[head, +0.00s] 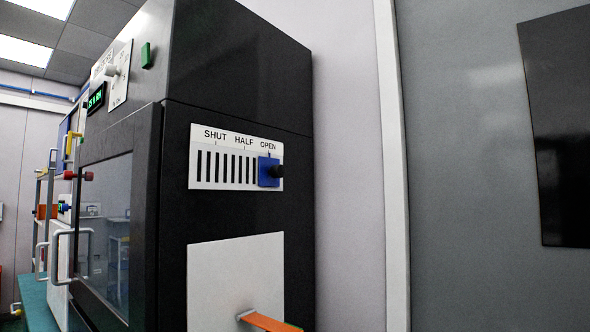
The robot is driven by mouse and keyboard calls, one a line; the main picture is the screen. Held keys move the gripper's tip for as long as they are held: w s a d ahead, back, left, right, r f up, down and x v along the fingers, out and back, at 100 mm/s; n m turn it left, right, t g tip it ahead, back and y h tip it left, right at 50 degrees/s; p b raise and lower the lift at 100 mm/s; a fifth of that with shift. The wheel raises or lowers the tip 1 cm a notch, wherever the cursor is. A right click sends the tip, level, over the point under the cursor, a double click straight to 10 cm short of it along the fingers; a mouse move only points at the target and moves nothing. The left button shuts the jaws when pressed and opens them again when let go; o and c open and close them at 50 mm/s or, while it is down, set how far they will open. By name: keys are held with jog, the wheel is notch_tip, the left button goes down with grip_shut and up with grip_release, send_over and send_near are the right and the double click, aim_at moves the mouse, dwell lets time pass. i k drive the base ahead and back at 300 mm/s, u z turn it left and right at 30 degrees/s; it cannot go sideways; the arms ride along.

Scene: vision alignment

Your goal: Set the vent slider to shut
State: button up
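The vent slider is a blue block (266,173) with a black knob (277,171) sticking out. It sits at the right end of a white vent plate (193,158), under the OPEN label (268,145). The plate has a row of dark vertical slots, uncovered to the left of the slider. The HALF label (244,141) is in the middle and the SHUT label (215,134) is at the left. The plate is on the side of a black cabinet (235,85). My gripper is not in view.
Below the vent is a white panel (235,275) with an orange bar (270,322) sticking out. The cabinet's glass door (104,235), with a grey handle (78,260), faces left. A pale wall (350,150) and a grey surface with a dark panel (560,125) are at the right.

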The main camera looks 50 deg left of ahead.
aim_at(270, 171)
jog(key=u, duration=0.35)
jog(key=i, duration=0.7)
jog(key=u, duration=0.6)
